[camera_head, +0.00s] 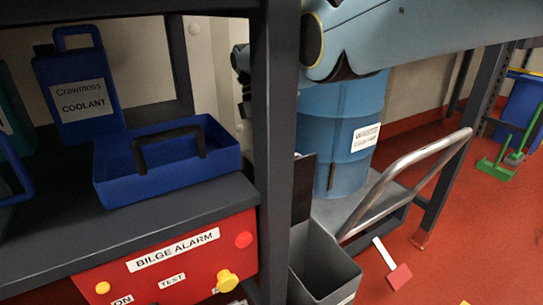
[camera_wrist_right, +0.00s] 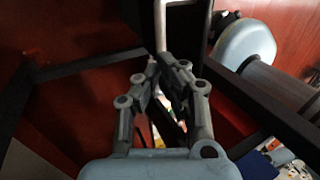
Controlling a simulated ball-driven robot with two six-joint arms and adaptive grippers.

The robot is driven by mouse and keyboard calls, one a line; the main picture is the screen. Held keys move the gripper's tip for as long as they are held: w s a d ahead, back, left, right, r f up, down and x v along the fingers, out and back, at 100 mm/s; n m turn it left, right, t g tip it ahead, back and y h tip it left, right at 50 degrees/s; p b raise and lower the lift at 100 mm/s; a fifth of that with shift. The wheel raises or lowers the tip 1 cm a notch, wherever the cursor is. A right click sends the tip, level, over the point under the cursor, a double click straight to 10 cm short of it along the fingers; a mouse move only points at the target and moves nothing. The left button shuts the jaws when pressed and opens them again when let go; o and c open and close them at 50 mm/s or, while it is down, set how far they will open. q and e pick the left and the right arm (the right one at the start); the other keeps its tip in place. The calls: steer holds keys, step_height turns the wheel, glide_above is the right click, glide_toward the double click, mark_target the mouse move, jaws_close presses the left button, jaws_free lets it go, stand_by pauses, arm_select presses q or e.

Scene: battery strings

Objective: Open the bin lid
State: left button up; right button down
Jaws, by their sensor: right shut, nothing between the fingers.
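A grey bin (camera_head: 325,268) stands at the lower middle of the head view, beside the dark shelf post. Its top shows open, and I look down into its dark inside. A dark upright panel (camera_head: 303,190) stands at its back edge; I cannot tell whether it is the lid. In the right wrist view my right gripper (camera_wrist_right: 162,62) is shut and empty, its fingertips close together near a pale metal bar (camera_wrist_right: 160,28). I cannot tell whether they touch. The bin is not clear in that view. My left gripper is not in view.
A blue drum (camera_head: 335,125) stands on a trolley with a metal handle (camera_head: 425,165). The shelf at left holds a blue tray (camera_head: 118,190) and a coolant jug (camera_head: 80,95) above a red alarm box (camera_head: 170,262). Red floor is mostly free at right.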

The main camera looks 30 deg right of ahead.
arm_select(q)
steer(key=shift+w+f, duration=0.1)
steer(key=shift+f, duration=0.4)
arm_select(e)
steer(key=shift+s+a+f+g, duration=0.15)
steer(key=shift+s+f, duration=0.15)
steer(key=shift+f, duration=0.25)
steer(key=shift+s+a+f+g, duration=0.15)
steer(key=shift+s+f, duration=0.1)
steer(key=shift+f, duration=0.25)
steer(key=c, duration=1.4)
jaws_free()
steer(key=shift+f, duration=0.1)
steer(key=shift+w, duration=0.1)
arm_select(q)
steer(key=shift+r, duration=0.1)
arm_select(e)
steer(key=shift+w+r, duration=0.15)
steer(key=shift+r, duration=0.15)
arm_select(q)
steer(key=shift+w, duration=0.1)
arm_select(e)
steer(key=shift+d, duration=0.2)
